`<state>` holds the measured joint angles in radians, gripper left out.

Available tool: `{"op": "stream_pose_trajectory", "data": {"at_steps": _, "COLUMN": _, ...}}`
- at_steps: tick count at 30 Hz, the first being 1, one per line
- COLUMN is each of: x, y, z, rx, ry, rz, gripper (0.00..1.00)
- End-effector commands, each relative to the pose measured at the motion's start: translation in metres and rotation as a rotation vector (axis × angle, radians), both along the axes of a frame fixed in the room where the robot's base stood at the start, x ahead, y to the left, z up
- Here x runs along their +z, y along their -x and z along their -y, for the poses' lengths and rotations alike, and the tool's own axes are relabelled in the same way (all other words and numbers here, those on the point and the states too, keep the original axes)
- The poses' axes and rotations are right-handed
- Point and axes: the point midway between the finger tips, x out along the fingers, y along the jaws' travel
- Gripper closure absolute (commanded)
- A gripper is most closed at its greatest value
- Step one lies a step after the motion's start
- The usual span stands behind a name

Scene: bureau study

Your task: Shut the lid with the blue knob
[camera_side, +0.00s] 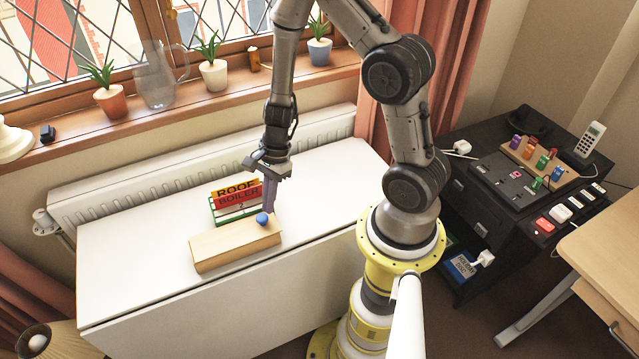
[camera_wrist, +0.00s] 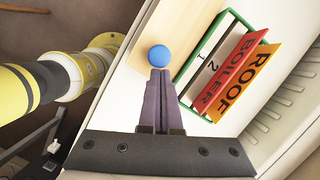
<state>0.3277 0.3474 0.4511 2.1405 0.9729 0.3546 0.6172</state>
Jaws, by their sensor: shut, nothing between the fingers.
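A pale wooden box (camera_side: 235,247) sits on the white table. A round blue knob (camera_side: 262,219) stands on its top at the right end; it also shows in the wrist view (camera_wrist: 159,55). I cannot tell whether the lid is fully down. My gripper (camera_side: 269,207) points down just behind the knob, its fingers shut and empty. In the wrist view, the fingertips (camera_wrist: 160,74) come right up to the knob's edge; I cannot tell whether they touch it.
A green rack (camera_side: 213,213) stands close behind the box. It holds an orange ROOF plate (camera_wrist: 257,75) and a red BOILER plate (camera_wrist: 228,77). A white radiator (camera_side: 150,188) runs behind the white tabletop (camera_side: 130,265), which is clear left of the box. Plants stand on the sill.

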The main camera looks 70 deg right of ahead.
Motion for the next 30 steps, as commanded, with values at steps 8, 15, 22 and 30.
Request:
{"op": "stream_pose_trajectory", "data": {"at_steps": 8, "x": 0.000, "y": -0.006, "z": -0.007, "rx": -0.001, "ry": -0.001, "rz": -0.001, "gripper": 1.00}}
{"op": "stream_pose_trajectory", "data": {"at_steps": 15, "x": 0.000, "y": -0.005, "z": -0.006, "rx": -0.002, "ry": -0.001, "rz": -0.001, "gripper": 1.00}}
{"op": "stream_pose_trajectory", "data": {"at_steps": 22, "x": 0.005, "y": 0.001, "z": 0.016, "rx": -0.006, "ry": 0.000, "rz": 0.000, "gripper": 1.00}}
{"op": "stream_pose_trajectory", "data": {"at_steps": 30, "x": 0.047, "y": 0.008, "z": 0.042, "rx": -0.002, "ry": 0.003, "rz": 0.008, "gripper": 1.00}}
